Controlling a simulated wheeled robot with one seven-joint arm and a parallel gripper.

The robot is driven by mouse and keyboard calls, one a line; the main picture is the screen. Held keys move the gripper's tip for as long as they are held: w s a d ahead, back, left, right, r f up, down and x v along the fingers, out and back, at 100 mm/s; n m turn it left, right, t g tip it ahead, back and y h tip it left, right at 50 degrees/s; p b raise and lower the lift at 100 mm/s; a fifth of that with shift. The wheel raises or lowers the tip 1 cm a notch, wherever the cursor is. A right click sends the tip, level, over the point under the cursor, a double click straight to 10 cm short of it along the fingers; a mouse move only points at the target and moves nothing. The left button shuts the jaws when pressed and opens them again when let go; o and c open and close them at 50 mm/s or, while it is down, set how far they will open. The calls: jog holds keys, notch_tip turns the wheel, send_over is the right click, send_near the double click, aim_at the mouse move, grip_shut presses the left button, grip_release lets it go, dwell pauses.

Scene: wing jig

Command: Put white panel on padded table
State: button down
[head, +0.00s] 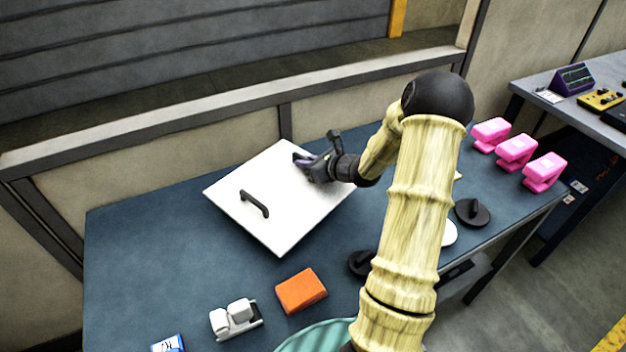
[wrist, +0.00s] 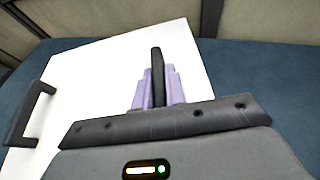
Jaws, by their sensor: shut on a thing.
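The white panel (head: 278,217) is a flat square plate with two dark handles, over the blue padded table (head: 130,255) in the head view. Its free handle (head: 254,203) is on the left side. My gripper (head: 303,160) is at the other handle, near the panel's upper right, and is shut on it. In the wrist view the panel (wrist: 100,75) lies beneath my gripper (wrist: 156,85), whose purple fingers close around the dark upright handle. The free handle shows at the left (wrist: 30,112). I cannot tell whether the panel touches the table.
An orange block (head: 301,291), a white-grey device (head: 235,318) and a teal striped round thing (head: 315,337) are at the front. Dark round handled pieces (head: 472,212) and several pink clamps (head: 516,151) are to the right. A low wall runs behind. The table's left part is clear.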

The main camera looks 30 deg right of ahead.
aim_at(337, 186)
jog(key=shift+f, duration=0.7)
jog(key=shift+f, duration=1.9)
jog(key=c, duration=1.5)
grip_release()
jog(key=shift+o, duration=0.2)
jog(key=v, duration=1.2)
jog(key=shift+s+b, duration=0.1)
jog(key=shift+b, duration=0.25)
